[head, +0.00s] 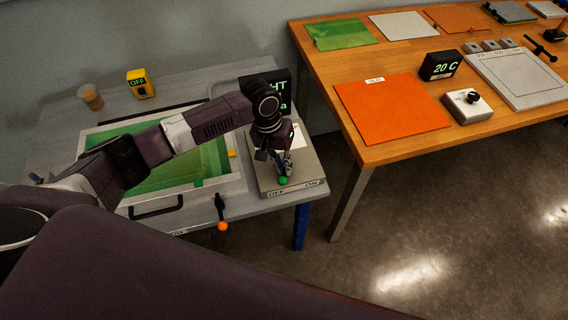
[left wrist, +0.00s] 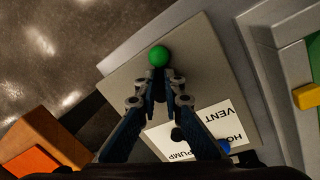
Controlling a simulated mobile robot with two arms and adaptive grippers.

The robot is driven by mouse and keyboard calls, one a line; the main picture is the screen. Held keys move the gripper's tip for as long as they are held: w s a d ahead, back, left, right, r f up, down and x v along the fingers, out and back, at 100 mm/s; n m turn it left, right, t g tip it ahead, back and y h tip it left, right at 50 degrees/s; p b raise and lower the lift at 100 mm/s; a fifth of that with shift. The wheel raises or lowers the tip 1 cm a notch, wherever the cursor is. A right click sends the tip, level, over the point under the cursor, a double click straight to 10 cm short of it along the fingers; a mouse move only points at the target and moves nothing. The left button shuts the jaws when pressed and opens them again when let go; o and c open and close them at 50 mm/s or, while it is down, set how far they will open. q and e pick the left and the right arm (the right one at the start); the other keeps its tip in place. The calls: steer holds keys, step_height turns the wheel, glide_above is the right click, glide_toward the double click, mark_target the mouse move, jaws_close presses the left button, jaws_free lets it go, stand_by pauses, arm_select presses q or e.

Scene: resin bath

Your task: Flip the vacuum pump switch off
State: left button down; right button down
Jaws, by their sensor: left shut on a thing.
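The vacuum pump switch is a lever with a green ball knob (head: 283,180) on a pale grey box (head: 309,174). The box's front edge reads OFF at left and ON at right; the knob appears nearer the OFF word. My left gripper (head: 284,167) reaches down over the box, shut just behind the knob. In the left wrist view the fingertips (left wrist: 160,88) meet right below the green knob (left wrist: 158,56). They hide the lever's stem. A white label (left wrist: 205,125) with PUMP and VENT lies partly behind the fingers. My right gripper is not in view.
A framed green tray (head: 236,180) with an orange-knobbed lever (head: 222,226) stands left of the box. A partly hidden dark display (head: 284,84) stands behind it. A yellow OFF box (head: 140,84) and a cup (head: 90,96) sit farther back. A wooden table (head: 365,150) stands right, across a gap.

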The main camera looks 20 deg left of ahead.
arm_select(q)
steer(key=shift+a+m+p, duration=0.1)
steer(key=shift+m+p, duration=0.4)
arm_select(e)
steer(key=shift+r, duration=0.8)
arm_select(q)
steer(key=shift+s, duration=0.1)
steer(key=c, duration=2)
jaws_free()
steer(key=shift+f, duration=0.1)
steer(key=shift+c, duration=0.2)
steer(key=shift+r, duration=0.2)
step_height(320, 180, up, 11)
steer(key=a, duration=0.2)
steer(key=shift+w+a+r, duration=0.2)
steer(key=shift+d+f, duration=0.1)
